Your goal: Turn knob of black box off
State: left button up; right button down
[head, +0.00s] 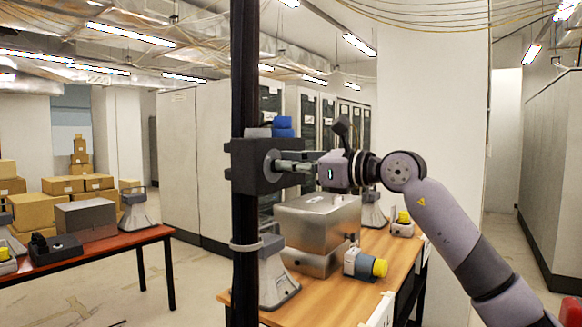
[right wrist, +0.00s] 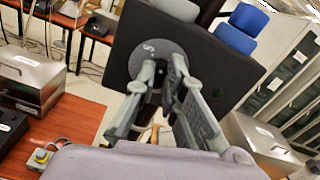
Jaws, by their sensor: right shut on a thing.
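The black box (head: 240,178) is fixed to a dark upright pole, with its knob (head: 271,161) on the right side. In the right wrist view the box (right wrist: 225,72) fills the upper middle, and the knob's round grey disc (right wrist: 157,50) faces me. My right gripper (head: 281,167) comes in from the right, its fingers (right wrist: 161,82) at the knob and shut on it. The fingers hide part of the knob, so its exact angle is unclear. My left gripper is out of view.
Blue and grey blocks (head: 283,126) sit on top of the box. Below it, a wooden table (head: 325,298) holds metal boxes (head: 318,222) and a yellow-button device (head: 365,264). A reddish table (head: 95,250) with more devices stands left. Open floor lies between the tables.

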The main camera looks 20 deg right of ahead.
jog(key=n, duration=0.6)
jog(key=shift+s+a+f+n+b, duration=0.1)
jog(key=shift+n+b, duration=0.2)
dwell(0.5)
jog(key=c, duration=1.7)
grip_release()
jog(key=v, duration=1.2)
jog(key=shift+f, duration=0.1)
